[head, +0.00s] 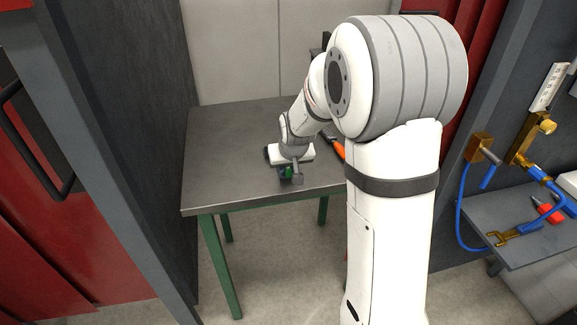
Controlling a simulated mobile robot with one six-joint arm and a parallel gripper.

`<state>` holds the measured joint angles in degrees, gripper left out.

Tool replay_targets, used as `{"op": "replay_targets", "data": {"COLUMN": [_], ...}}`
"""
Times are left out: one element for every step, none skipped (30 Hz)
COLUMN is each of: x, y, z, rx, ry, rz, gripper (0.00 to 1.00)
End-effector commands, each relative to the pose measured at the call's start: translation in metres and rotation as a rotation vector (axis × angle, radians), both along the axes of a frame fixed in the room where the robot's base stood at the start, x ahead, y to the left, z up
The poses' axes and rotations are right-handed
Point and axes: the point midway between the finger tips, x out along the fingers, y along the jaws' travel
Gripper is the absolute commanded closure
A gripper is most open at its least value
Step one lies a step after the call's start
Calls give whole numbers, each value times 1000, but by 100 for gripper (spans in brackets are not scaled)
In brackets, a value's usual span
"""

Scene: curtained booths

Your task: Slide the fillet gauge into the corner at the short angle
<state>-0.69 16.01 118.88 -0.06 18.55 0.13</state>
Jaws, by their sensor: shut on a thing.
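My gripper (289,167) is low over the front part of the grey table, small in the head view and partly hidden by my own wrist. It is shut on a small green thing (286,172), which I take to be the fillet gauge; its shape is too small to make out. A small grey piece (297,179) shows right beside it; I cannot tell whether it is the short angle or part of my gripper. Whether the green thing touches anything is not clear.
The dark grey table (225,165) has green legs and is bare on its left side. An orange-handled tool (334,147) lies right of my gripper. Dark partitions stand on both sides. A shelf (535,235) with blue hose and brass fittings is at the right.

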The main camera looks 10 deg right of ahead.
Motion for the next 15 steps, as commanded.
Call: {"op": "replay_targets", "data": {"x": [1,1,1,2,2,2,3,3,3,4,4,4,5,5,5], "y": [0,1,1,1,1,1,1,1,1,1,1,0,0,0,0], "z": [0,0,0,0,0,0,0,0,0,0,0,0,0,0,0], "rx": [0,0,0,0,0,0,0,0,0,0,0,0,0,0,0], "ry": [0,0,0,0,0,0,0,0,0,0,0,0,0,0,0], "rz": [1,1,1,1,1,1,1,1,1,1,1,1,1,1,1], "gripper": [100,100,100,100,100,100,100,100,100,100,100,100,100,100,100]}}
